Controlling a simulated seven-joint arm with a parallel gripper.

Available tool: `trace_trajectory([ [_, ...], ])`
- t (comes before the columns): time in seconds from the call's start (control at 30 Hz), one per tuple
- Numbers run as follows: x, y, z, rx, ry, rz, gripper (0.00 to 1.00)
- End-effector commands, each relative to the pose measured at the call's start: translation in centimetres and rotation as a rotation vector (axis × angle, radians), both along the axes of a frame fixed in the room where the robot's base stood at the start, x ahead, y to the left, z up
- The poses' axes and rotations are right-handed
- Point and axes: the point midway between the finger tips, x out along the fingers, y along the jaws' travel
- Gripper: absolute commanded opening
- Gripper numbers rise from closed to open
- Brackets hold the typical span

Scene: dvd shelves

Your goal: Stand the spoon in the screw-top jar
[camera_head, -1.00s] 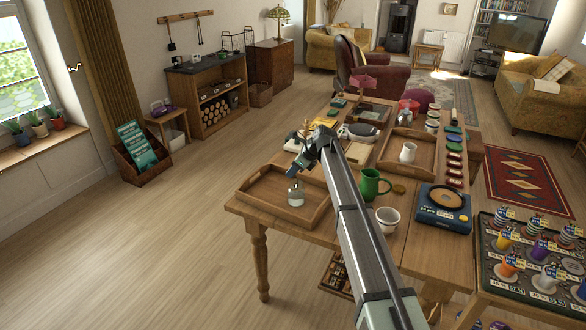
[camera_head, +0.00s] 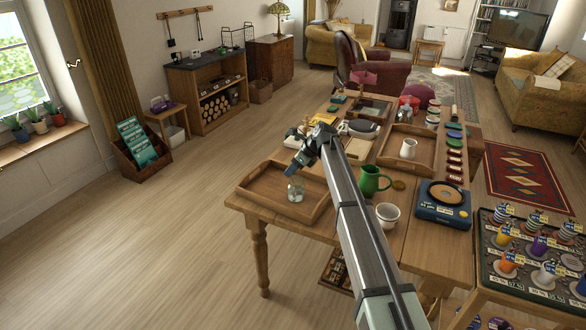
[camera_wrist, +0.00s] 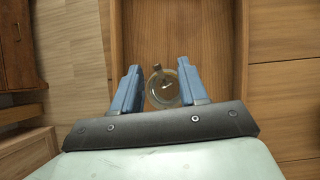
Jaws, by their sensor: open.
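The clear glass jar (camera_head: 295,191) stands upright in the wooden tray (camera_head: 256,197) at the table's near left corner. My gripper (camera_head: 291,172) is just above the jar, pointing down. In the wrist view the round jar (camera_wrist: 163,90) shows between the two blue fingers of my gripper (camera_wrist: 159,68), which are spread with gaps on both sides. A small greyish piece shows at the jar's far rim, and a thin bright mark shows inside; I cannot tell whether either is the spoon. I cannot make out a spoon for certain in any view.
A green jug (camera_head: 371,181) and a white cup (camera_head: 387,214) stand right of the tray, beyond my arm. A second tray (camera_head: 423,160) holds a white pitcher (camera_head: 408,149). The left tray's floor is mostly free.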

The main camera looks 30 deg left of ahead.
Motion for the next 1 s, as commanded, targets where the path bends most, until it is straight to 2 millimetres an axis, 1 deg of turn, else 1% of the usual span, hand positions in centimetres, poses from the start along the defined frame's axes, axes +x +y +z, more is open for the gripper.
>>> trace_trajectory([
  [0.13,0.0,-0.2,0.3,0.000,-0.001,-0.001,0.43],
  [0.27,0.0,-1.0,1.4,0.000,0.000,0.000,0.43],
  [0.7,0.2,-5.7,8.3,0.001,-0.001,-0.002,0.43],
  [0.8,0.2,-6.5,9.5,0.001,-0.001,-0.001,0.43],
  [1.0,0.2,-7.6,11.0,0.000,0.000,0.000,0.43],
])
